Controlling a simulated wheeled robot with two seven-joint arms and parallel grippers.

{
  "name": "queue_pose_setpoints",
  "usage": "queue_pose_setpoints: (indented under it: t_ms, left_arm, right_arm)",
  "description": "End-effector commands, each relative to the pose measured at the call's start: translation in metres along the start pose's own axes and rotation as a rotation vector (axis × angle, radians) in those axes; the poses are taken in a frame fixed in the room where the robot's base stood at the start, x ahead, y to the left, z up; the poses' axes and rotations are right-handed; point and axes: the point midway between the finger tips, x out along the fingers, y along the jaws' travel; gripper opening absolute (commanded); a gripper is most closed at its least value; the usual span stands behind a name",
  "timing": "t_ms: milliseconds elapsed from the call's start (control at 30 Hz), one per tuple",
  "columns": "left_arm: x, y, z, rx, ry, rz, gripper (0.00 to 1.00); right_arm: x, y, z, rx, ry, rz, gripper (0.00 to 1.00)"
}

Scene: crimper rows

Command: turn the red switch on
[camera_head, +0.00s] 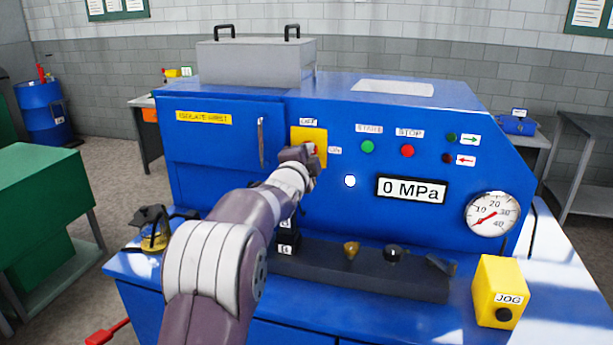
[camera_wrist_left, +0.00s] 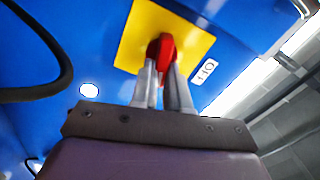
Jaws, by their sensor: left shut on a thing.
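The red switch (camera_wrist_left: 161,50) is a rotary handle on a yellow square plate (camera_wrist_left: 190,32) on the blue machine front. In the head view the yellow plate (camera_head: 318,136) shows with a label above it and another to its right; my gripper hides most of the red handle. My left gripper (camera_wrist_left: 164,72) is shut on the red handle, its two fingers on either side of it. In the head view the left gripper (camera_head: 308,152) reaches the plate from below. An "ON" label (camera_wrist_left: 205,72) sits beside the plate in the wrist view. My right gripper is not in view.
Right of the plate are a green start button (camera_head: 367,147), a red stop button (camera_head: 407,151) and a "0 MPa" display (camera_head: 411,190). A vertical door handle (camera_head: 261,142) is close on the left. A dark ledge (camera_head: 360,272) and yellow jog box (camera_head: 499,291) stand below.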

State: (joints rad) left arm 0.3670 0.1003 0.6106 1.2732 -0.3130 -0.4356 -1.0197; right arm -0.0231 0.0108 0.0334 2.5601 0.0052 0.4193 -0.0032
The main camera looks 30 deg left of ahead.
Motion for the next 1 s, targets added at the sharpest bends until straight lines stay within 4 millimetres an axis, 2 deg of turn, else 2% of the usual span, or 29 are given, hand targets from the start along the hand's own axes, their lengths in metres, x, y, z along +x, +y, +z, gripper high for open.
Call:
queue_pose_setpoints:
  t_ms: [33, 100, 400, 1000]
  left_arm:
    - [0.0, 0.011, 0.002, 0.032, 0.001, 0.003, 0.0]
    - [0.0, 0.011, 0.002, 0.081, 0.001, 0.005, 0.0]
    - [0.0, 0.011, 0.001, 0.228, 0.001, 0.008, 0.0]
    - [0.001, 0.011, 0.001, 0.282, 0.0, 0.015, 0.0]
  right_arm:
    - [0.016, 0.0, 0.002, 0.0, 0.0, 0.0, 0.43]
    - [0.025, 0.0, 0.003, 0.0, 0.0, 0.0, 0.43]
    - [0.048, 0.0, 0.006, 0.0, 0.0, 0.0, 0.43]
    - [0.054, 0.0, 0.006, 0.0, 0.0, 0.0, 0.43]
